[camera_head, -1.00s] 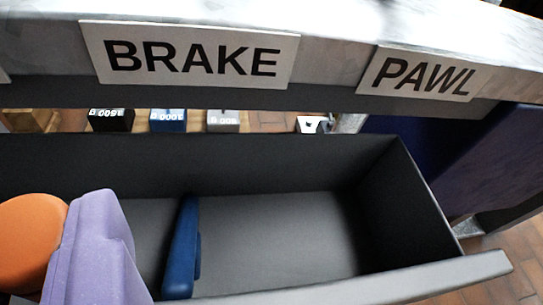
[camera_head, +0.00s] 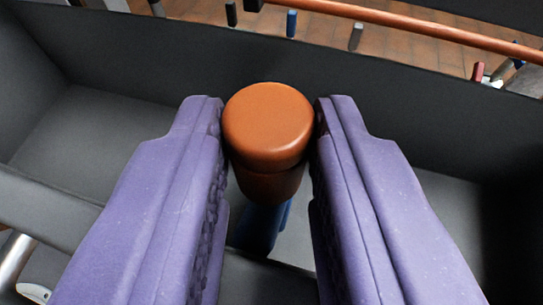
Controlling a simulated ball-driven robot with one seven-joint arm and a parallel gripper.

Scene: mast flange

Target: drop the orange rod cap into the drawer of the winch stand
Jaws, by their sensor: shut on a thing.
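The orange rod cap (camera_head: 268,130), a short round cylinder with a darker lower part, stands upright between the two purple fingers of my gripper (camera_head: 268,135). The gripper is shut on it. The cap is held above the open dark grey drawer (camera_head: 90,125). The drawer's floor shows on the left and partly under the cap; my fingers hide much of the middle. A blue piece (camera_head: 262,225) lies in the drawer below the cap, partly hidden by it and the fingers.
The drawer's back wall (camera_head: 400,130) runs across behind the cap. Beyond it are a copper-coloured rail (camera_head: 400,22), several small blocks and a brown tiled floor (camera_head: 340,45). The drawer's front edge (camera_head: 45,210) crosses the lower left.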

